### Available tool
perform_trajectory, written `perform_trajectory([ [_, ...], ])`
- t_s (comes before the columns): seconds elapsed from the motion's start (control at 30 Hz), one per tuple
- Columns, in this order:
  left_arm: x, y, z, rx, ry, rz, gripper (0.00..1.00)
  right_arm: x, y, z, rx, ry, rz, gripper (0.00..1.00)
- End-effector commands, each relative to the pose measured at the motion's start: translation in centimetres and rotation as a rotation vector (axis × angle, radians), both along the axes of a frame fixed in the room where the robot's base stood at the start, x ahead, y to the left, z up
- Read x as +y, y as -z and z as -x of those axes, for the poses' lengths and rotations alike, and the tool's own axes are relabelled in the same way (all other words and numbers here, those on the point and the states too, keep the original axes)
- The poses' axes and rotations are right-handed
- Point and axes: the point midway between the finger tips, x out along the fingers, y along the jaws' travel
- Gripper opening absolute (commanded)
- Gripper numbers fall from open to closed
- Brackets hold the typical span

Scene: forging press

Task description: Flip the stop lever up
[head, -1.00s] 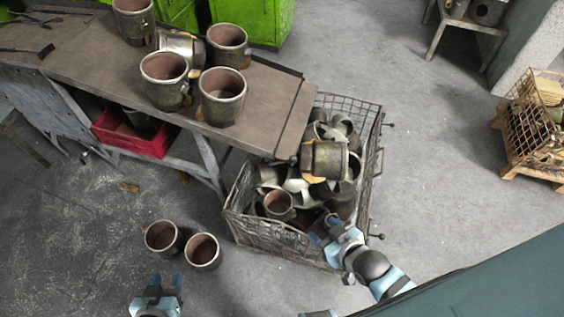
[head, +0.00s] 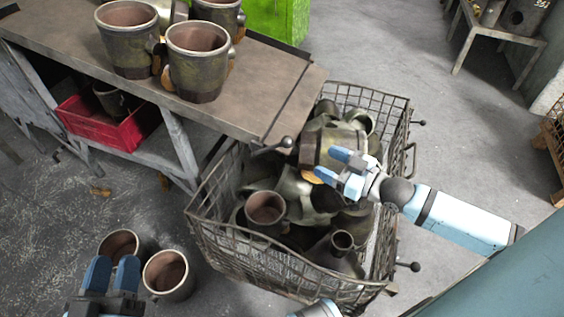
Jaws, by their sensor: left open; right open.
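Several rods with dark ball knobs show around the wire basket: one at the table's end (head: 272,146), one at the basket's upper right (head: 418,123) and one at its lower right (head: 408,266). I cannot tell whether any of them is the stop lever. My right gripper (head: 331,163) is open over the basket, its fingers pointing left beside a large metal cup (head: 318,146) and apart from the knob at the table's end. I cannot tell whether it touches the cup. My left gripper (head: 114,262) is open at the lower left, in front of two cups on the floor.
The wire basket (head: 235,250) is full of metal cups and parts. The workbench (head: 235,115) carries several cups (head: 197,62), with a red bin (head: 108,128) beneath. Two cups (head: 167,274) stand on the floor.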

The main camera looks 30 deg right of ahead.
Motion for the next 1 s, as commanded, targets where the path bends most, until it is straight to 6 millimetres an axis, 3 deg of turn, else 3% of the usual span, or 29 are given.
perform_trajectory([
  [0.03, -0.1, 0.9, 0.1, -0.016, 0.005, 0.012, 0.43, -0.2, 1.0, -0.2, -0.014, -0.008, 0.0, 0.6],
  [0.37, -0.3, 1.0, 0.4, -0.023, 0.019, 0.024, 0.43, 0.1, 0.5, -1.8, -0.037, -0.018, -0.006, 0.6],
  [1.0, -0.7, 5.5, 0.0, 0.104, 0.057, -0.039, 0.43, 5.1, 0.6, -11.0, -0.035, -0.019, -0.006, 0.6],
])
